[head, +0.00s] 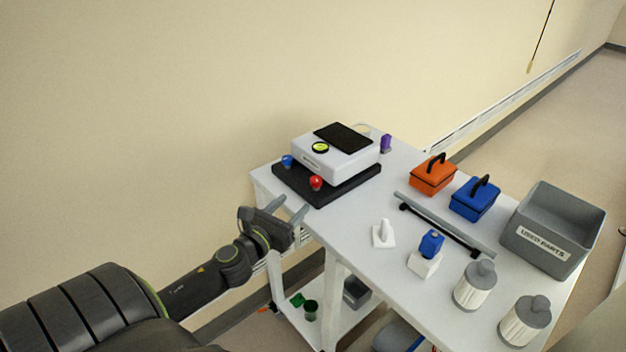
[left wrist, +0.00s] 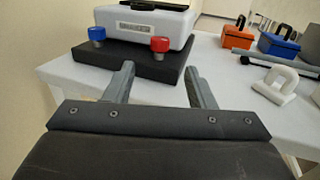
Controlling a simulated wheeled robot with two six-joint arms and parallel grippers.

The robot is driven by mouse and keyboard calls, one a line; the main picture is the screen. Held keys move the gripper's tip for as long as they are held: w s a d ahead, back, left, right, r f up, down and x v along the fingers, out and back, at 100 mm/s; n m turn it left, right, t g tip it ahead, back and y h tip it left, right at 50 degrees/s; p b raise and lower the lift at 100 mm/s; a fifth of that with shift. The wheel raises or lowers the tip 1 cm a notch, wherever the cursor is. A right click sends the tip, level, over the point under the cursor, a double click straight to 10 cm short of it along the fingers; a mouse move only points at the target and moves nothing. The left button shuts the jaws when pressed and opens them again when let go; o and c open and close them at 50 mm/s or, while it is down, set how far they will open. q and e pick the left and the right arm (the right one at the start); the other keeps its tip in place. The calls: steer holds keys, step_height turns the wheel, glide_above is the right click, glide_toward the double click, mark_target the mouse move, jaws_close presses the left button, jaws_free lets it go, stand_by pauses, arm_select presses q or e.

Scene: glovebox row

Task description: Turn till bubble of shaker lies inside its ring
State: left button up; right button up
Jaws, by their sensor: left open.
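The shaker (head: 338,153) is a white box with a dark top pad on a black base (head: 344,187) at the table's far left corner. Its round yellow-green bubble level (head: 320,147) is on the top; the bubble's place in the ring is too small to tell. A blue knob (head: 287,161) and a red knob (head: 316,183) stand at the base's near side. The left wrist view also shows the blue knob (left wrist: 97,35) and red knob (left wrist: 160,45). My left gripper (head: 292,211) is open and empty, short of the base, its fingers (left wrist: 160,82) pointing toward the knobs. My right gripper is not seen.
On the white table (head: 350,225) are an orange case (head: 433,177), a blue case (head: 474,202), a grey bar (head: 440,225), a white stand (head: 383,236), a blue-topped block (head: 425,262), two ribbed jars and a grey used-parts bin (head: 533,248).

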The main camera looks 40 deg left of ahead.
mark_target(319, 185)
arm_select(q)
steer(key=w, duration=0.3)
steer(key=w+a+p, duration=0.1)
steer(key=w, duration=0.3)
steer(key=w+p, duration=0.1)
steer(key=w, duration=0.2)
steer(key=shift+w+a, duration=0.15)
steer(key=shift+a, duration=0.05)
steer(key=c, duration=1)
steer(key=shift+d+n+y, duration=0.1)
steer(key=shift+n+y, duration=0.2)
